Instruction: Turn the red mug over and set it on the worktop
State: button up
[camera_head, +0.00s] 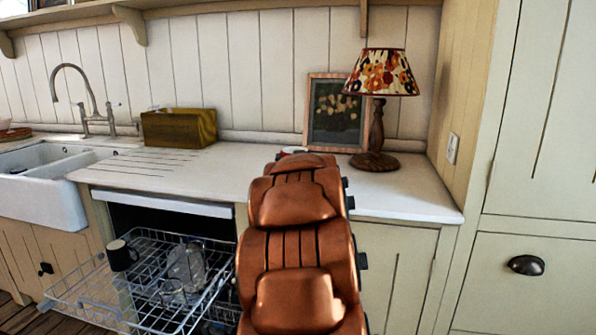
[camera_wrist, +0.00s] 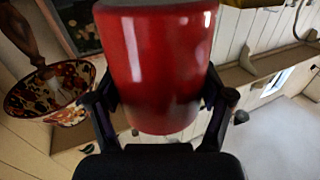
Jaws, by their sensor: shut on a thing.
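The red mug (camera_wrist: 158,65) fills the middle of the wrist view, glossy and plain. My gripper (camera_wrist: 158,100) is shut on it, with a dark finger on each side. The wrist picture is upside down, as the lamp in it shows. The mug's narrower, rounded end is low in that picture, so it faces up in the room; I cannot tell whether it is the base or the rim, and I see no handle. In the head view my arm hides the gripper and nearly all of the mug. The pale worktop (camera_head: 215,165) runs along the wall.
A lamp (camera_head: 380,85) and a framed picture (camera_head: 337,112) stand behind my arm on the right. A wooden box (camera_head: 180,128) and the sink (camera_head: 40,190) are left. Below, a dishwasher rack (camera_head: 100,290) is pulled out, holding a black mug (camera_head: 121,255) and glassware. Worktop left of my arm is clear.

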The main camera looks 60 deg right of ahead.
jog(key=shift+s+d, duration=0.25)
jog(key=shift+s, duration=0.1)
jog(key=shift+s+d+f, duration=0.1)
jog(key=shift+s+f, duration=0.1)
jog(key=shift+f, duration=0.1)
jog(key=shift+w+f+b, duration=0.1)
jog(key=shift+f+b, duration=0.25)
jog(key=shift+f, duration=1.15)
jog(key=shift+f, duration=0.1)
jog(key=o, duration=1.5)
jog(key=shift+c, duration=0.2)
jog(key=p+v, duration=0.1)
jog(key=v, duration=1.1)
